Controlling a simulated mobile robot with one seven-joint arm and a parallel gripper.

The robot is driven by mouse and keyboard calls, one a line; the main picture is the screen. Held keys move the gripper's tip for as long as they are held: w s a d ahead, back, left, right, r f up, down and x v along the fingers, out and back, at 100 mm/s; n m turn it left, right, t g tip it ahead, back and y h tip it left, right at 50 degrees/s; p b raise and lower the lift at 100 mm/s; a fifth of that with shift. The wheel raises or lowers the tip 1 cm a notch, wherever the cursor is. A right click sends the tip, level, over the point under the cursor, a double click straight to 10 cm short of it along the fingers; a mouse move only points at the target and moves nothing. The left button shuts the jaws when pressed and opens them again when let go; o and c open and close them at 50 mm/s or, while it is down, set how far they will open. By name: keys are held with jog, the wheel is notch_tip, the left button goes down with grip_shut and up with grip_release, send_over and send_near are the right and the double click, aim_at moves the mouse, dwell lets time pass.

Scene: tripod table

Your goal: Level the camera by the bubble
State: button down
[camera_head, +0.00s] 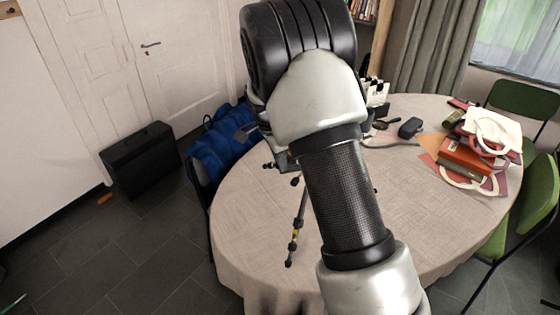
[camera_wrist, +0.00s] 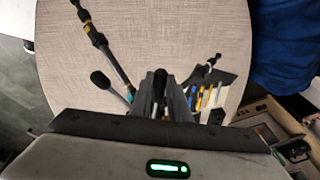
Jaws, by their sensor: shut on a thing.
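A small black tripod stands on the round table; one leg (camera_head: 297,230) with yellow bands shows left of my arm, and the leg shows in the wrist view (camera_wrist: 100,42). In the wrist view my gripper (camera_wrist: 160,88) has dark fingers close together around a dark, rod-like part, apparently a tripod handle. A green window (camera_wrist: 168,169) with a pale streak sits in the grey body along the bottom; I cannot tell whether it is the bubble level. A black knob (camera_wrist: 100,80) is left of the fingers. The camera is not clearly visible; my arm covers the middle of the head view.
The round table (camera_head: 250,215) has a cloth with clear space at left. Books (camera_head: 465,160) and a white bag (camera_head: 493,130) are at right; a small dark case (camera_head: 410,128) is at the back. A blue bag (camera_head: 222,145) and green chairs (camera_head: 540,190) stand around it.

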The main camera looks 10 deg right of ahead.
jog(key=shift+w+d+f+h+b, duration=0.1)
jog(key=shift+f+h+b, duration=0.25)
jog(key=shift+h+b, duration=0.05)
dwell(0.4)
jog(key=c, duration=1.7)
grip_release()
jog(key=shift+o, duration=0.2)
jog(key=v, duration=1.7)
jog(key=shift+s+r, duration=0.15)
jog(key=shift+s, duration=0.05)
